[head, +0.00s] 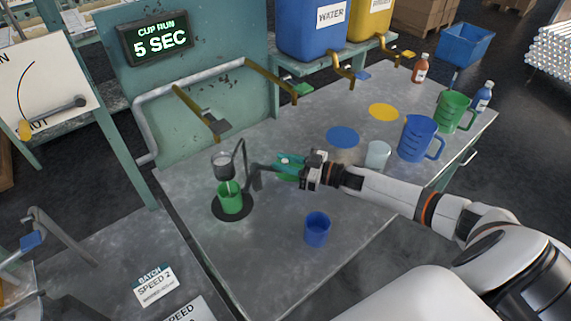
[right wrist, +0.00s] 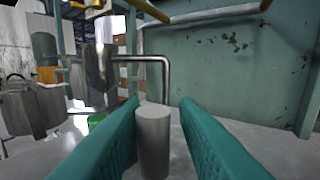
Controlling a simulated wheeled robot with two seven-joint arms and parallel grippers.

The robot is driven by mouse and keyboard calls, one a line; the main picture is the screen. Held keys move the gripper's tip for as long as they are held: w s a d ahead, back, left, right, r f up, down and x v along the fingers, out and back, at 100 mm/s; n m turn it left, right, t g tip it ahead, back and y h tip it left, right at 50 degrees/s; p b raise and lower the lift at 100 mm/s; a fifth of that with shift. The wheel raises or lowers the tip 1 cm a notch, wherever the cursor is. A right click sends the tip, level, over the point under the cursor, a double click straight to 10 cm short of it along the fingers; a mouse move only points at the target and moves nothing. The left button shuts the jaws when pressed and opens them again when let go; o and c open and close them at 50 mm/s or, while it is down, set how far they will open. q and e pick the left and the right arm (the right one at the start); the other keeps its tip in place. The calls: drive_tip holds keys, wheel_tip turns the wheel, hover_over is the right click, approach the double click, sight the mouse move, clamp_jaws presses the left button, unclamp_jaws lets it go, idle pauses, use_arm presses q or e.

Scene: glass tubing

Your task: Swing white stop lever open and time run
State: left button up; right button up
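A metal cup (head: 222,160) hangs on a thin bent stand (head: 240,155) above a green cup (head: 231,200) on a black disc. A thin pale streak shows below the metal cup; I cannot tell whether it is liquid. In the right wrist view are the metal cup (right wrist: 100,62) and the green cup (right wrist: 97,122). My right gripper (head: 280,163) is right of the stand. Its teal fingers (right wrist: 157,115) stand apart around a grey cylinder (right wrist: 153,142), with a gap on its right. I cannot make out a clearly white lever. My left gripper is out of view.
A display (head: 160,40) reads "CUP RUN 5 SEC". A blue cup (head: 317,229) stands in front of my right arm. A pale cup (head: 377,155), a blue jug (head: 415,138) and a green jug (head: 452,110) stand at right. The front table is mostly clear.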

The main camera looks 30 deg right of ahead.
drive_tip(key=shift+o, duration=0.7)
drive_tip(key=shift+f, duration=0.15)
drive_tip(key=shift+s+d, duration=0.15)
drive_tip(key=shift+s, duration=0.15)
drive_tip(key=b+v, duration=0.1)
drive_tip(key=v, duration=1)
drive_tip(key=shift+d, duration=0.2)
